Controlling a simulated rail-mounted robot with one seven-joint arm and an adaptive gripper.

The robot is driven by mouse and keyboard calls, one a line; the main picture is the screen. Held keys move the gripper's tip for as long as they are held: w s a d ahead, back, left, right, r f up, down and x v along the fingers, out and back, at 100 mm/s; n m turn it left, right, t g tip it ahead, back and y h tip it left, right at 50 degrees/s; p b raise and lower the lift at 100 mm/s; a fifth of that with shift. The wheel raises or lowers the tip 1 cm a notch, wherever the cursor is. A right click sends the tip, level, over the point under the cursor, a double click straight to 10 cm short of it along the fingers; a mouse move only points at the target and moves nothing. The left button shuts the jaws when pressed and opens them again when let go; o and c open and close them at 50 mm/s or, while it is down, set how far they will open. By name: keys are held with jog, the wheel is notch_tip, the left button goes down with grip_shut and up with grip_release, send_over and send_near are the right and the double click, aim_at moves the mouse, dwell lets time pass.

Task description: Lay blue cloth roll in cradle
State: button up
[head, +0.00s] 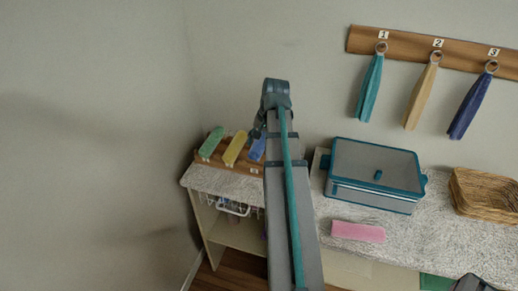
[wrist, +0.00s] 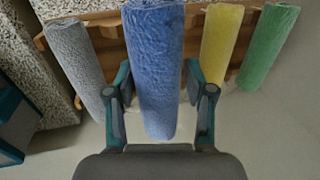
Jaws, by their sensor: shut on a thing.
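The blue cloth roll (wrist: 158,60) is between the two fingers of my gripper (wrist: 159,82), which is shut on it. It looks larger and closer than the other rolls in the wrist view. The wooden cradle (wrist: 107,31) lies behind it, with a grey roll (wrist: 78,62) on the left and yellow (wrist: 221,42) and green (wrist: 268,45) rolls on the right. In the head view, the blue roll (head: 257,149) shows beside the yellow one at the cradle (head: 217,161). My arm hides the cradle's right part there. I cannot tell whether the blue roll touches the cradle.
A grey lidded box (head: 370,180) with teal trim, a pink folded cloth (head: 357,231) and a wicker basket (head: 485,193) are on the shelf top to the right. Teal, tan and navy towels hang from a numbered wall rail (head: 410,45). A wall stands close on the left.

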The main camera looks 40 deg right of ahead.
aim_at(263, 136)
jog(key=shift+w+d+f, duration=0.35)
jog(key=shift+w+f, duration=0.1)
jog(key=shift+f, duration=0.2)
jog(key=shift+w+d+f, duration=0.3)
jog(key=shift+w+f, duration=0.15)
jog(key=shift+f, duration=0.2)
jog(key=shift+s+p+x, duration=0.15)
jog(key=shift+p+x, duration=0.1)
jog(key=shift+x, duration=0.55)
jog(key=shift+s+p+x, duration=0.15)
jog(key=shift+p+x, duration=0.1)
jog(key=shift+x, duration=0.5)
jog(key=shift+d+f, duration=0.2)
jog(key=shift+f, duration=0.15)
jog(key=shift+f, duration=0.25)
jog(key=o, duration=1.1)
jog(key=shift+o, duration=0.2)
jog(key=shift+r, duration=0.1)
jog(key=shift+r, duration=0.55)
jog(key=b+v, duration=0.2)
jog(key=v, duration=0.9)
jog(key=shift+r, duration=0.4)
